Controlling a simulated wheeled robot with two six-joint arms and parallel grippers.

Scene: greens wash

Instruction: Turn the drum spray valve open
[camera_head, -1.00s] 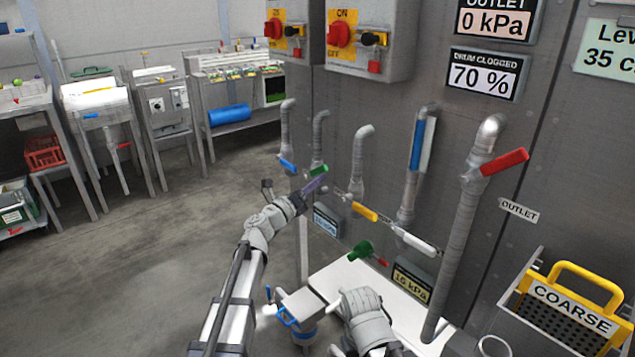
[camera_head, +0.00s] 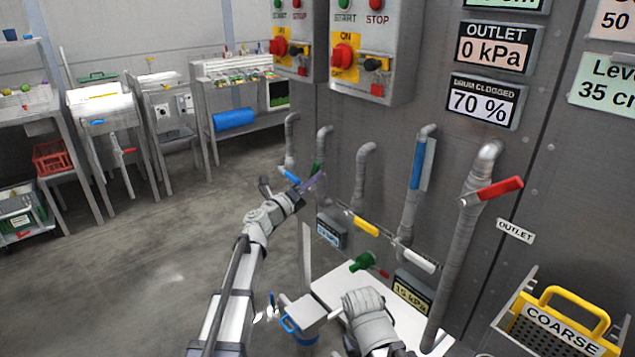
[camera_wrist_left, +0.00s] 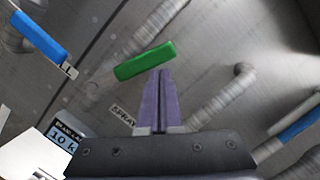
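A green lever handle (camera_wrist_left: 145,61) sits on a grey pipe in the left wrist view, tilted up to the right. A label reading SPRAY (camera_wrist_left: 122,116) is on the panel below it. In the head view the green handle (camera_head: 316,168) shows as a small piece just behind my left gripper (camera_head: 314,182). The purple fingers of my left gripper (camera_wrist_left: 160,75) are together with nothing visible between them. Their tips are just below the green handle; I cannot tell whether they touch it. My right forearm shows at bottom centre, its fingers out of sight.
Blue (camera_head: 416,152), red (camera_head: 500,189), yellow (camera_head: 366,226) and white (camera_head: 416,261) handles are on nearby pipes. A drum-clogged display (camera_head: 484,101) reads 70 %. A yellow-handled coarse basket (camera_head: 560,325) is at lower right. Open floor (camera_head: 140,260) lies left.

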